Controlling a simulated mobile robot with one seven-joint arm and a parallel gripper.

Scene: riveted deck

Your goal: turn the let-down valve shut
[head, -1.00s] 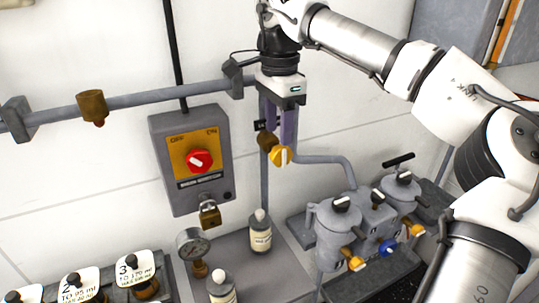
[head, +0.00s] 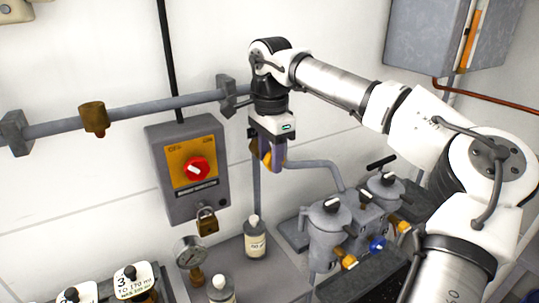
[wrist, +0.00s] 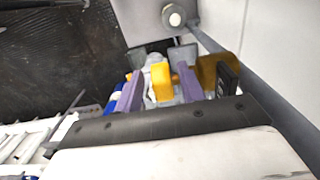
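The valve on the vertical pipe has a yellow handle, which shows in the wrist view (wrist: 161,82) between my purple fingers. My gripper (wrist: 158,90) is open around the handle, with narrow gaps visible at its sides. In the head view my gripper (head: 267,153) points down in front of the pipe, and its fingers partly hide the yellow handle and the brass valve body. The brass body (wrist: 209,72) shows beside the right finger in the wrist view. I cannot tell whether either finger touches the handle.
A grey switch box (head: 190,170) with a red knob and a padlock (head: 207,222) hangs to the left. Grey pots (head: 328,228) with yellow and blue valves stand at the right. Numbered bottles are at lower left.

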